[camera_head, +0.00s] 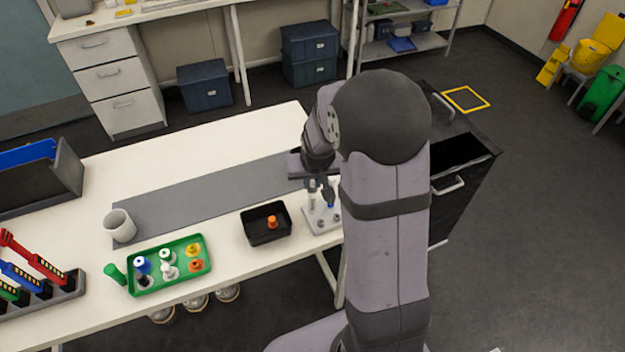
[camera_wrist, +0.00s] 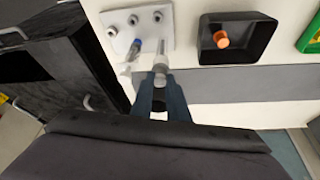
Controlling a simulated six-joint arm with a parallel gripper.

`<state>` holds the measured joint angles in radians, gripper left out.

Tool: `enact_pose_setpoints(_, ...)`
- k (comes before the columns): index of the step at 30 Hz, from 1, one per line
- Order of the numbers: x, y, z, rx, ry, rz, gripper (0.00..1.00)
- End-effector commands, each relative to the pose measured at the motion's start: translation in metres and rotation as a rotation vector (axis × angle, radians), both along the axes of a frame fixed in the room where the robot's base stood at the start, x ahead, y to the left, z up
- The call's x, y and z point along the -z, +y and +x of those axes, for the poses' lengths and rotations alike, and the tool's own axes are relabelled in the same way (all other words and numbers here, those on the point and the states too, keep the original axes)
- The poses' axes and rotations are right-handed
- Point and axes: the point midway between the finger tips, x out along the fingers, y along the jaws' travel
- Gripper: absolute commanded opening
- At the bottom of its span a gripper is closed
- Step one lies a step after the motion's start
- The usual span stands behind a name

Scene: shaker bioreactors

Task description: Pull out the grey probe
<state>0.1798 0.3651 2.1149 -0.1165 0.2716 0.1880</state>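A light grey plate (camera_head: 318,222) with several holes stands at the table's front right edge; the wrist view shows it too (camera_wrist: 113,22). A grey probe (camera_wrist: 161,67) is at the plate's edge in the wrist view, directly between or just beyond my gripper's fingertips. My gripper (camera_wrist: 160,82) points down at it with a narrow gap between its dark fingers; whether they press on the probe is not clear. A second probe with a blue part (camera_wrist: 137,47) stands beside it on the plate. In the head view my arm partly hides the plate and the gripper (camera_head: 326,186).
A black tray (camera_head: 252,238) with an orange cap (camera_head: 272,221) lies left of the plate. Further left are a green tray (camera_head: 137,287) of coloured caps and a white cup (camera_head: 119,226). A grey mat (camera_head: 215,196) behind is clear.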

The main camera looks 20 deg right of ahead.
Motion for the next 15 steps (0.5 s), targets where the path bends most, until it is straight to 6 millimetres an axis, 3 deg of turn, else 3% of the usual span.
enact_pose_setpoints(15, -0.0095, 0.0002, 0.0001, 0.000, -0.001, 0.000, 0.00)
